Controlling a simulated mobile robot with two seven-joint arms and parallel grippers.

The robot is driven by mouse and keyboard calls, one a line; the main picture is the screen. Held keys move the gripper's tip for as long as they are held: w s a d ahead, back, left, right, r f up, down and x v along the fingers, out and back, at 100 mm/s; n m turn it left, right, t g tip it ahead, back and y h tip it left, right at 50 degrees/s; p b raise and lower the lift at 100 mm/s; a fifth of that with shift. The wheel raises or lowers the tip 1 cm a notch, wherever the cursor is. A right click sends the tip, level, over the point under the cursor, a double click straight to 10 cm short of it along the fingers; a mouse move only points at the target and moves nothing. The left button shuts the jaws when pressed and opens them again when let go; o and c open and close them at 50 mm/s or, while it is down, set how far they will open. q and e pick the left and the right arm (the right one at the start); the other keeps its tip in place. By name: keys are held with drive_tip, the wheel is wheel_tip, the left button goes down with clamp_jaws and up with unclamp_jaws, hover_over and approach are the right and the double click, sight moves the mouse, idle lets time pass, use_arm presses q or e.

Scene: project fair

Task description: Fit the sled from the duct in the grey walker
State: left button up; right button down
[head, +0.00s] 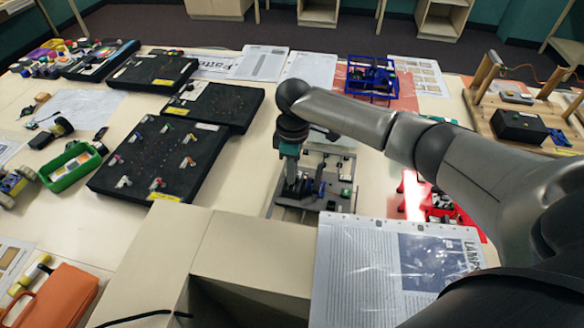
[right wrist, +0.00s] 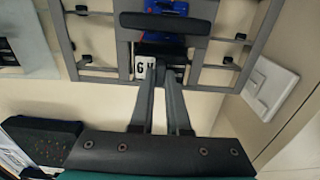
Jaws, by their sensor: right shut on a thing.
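The grey walker (head: 283,213), a flat grey frame with small parts on it, lies on the table mid-view; my arm partly covers it. My right gripper (head: 290,190) points down over it. In the right wrist view, the gripper's fingers (right wrist: 160,78) are close together, shut on a small dark piece (right wrist: 160,50), probably the sled, inside the outline of the grey frame (right wrist: 72,48). Blue and red parts (right wrist: 165,8) show beyond a dark crossbar. Whether the piece is seated in the frame cannot be told. The beige box in front (head: 250,250) may be the duct. My left gripper is out of view.
A blue frame (head: 370,78) stands behind the grey walker, and a red frame (head: 445,208) lies to its right. Black peg boards (head: 150,155) lie to the left. A laminated sheet (head: 365,270) lies in front. A wooden stand (head: 530,125) is at the right.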

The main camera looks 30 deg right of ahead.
drive_tip(key=shift+f+p, duration=0.1)
drive_tip(key=shift+p, duration=0.2)
idle(0.4)
drive_tip(key=shift+f, duration=0.55)
idle(0.7)
drive_tip(key=shift+f+p, duration=0.35)
drive_tip(key=shift+f, duration=0.05)
idle(1.3)
drive_tip(key=c, duration=0.8)
unclamp_jaws()
drive_tip(key=shift+r+p, duration=3.75)
drive_tip(key=shift+p, duration=0.4)
